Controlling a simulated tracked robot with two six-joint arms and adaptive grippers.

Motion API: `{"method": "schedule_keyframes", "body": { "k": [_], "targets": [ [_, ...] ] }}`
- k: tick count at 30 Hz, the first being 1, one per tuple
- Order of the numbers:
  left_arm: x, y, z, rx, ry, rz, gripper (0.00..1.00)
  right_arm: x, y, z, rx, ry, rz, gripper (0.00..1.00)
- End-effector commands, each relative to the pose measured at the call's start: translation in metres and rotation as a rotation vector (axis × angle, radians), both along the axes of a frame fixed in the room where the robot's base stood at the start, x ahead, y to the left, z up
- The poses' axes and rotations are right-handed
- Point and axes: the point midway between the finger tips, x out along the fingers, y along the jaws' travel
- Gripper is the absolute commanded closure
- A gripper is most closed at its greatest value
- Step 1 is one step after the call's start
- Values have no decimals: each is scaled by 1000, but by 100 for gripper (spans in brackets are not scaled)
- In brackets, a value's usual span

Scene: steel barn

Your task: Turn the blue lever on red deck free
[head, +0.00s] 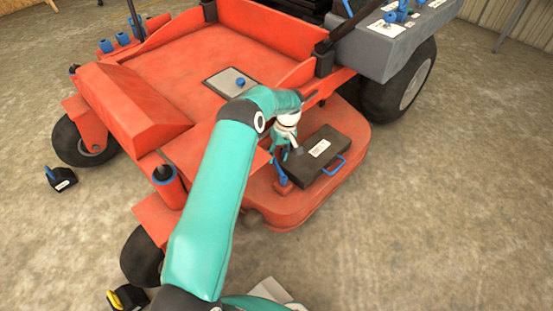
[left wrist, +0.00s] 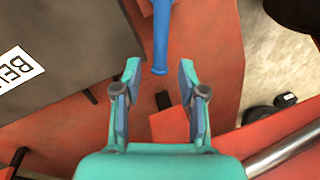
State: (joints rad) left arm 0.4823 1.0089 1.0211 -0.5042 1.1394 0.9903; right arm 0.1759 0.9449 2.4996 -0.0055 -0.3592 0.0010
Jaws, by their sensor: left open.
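The blue lever (head: 280,172) stands on the red deck (head: 292,212) of the mower, beside a dark cover. In the left wrist view the blue lever (left wrist: 161,38) reaches in from the top, its rounded end close to the gap between my fingertips. My left gripper (head: 283,156) is over the lever and partly hides it in the head view. In the wrist view the left gripper (left wrist: 160,72) is open, one finger to each side of the lever's line, with nothing held. The lever's base is hard to make out. My right gripper does not show.
A dark cover (head: 309,168) with a white label and a blue handle (head: 334,166) lies right of the lever. A blue knob (head: 240,82) sits on a plate behind. A grey control console (head: 408,45) stands back right. Bare floor is clear at the right.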

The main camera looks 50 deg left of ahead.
Motion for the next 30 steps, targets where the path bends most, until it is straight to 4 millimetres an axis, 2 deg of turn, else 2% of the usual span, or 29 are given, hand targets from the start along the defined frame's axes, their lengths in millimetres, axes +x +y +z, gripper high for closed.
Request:
{"method": "schedule_keyframes", "body": {
  "k": [9, 15, 26, 30],
  "targets": [
    [14, -6, 63, 0, -2, -3, 59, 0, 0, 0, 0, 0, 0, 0],
    [18, -7, 89, -1, -1, -2, 59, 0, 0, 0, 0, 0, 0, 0],
    [19, -8, 96, -2, 2, -3, 59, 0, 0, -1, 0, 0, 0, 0],
    [19, -11, 93, -8, 1, -14, 79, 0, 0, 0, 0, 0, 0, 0]
  ]
}}
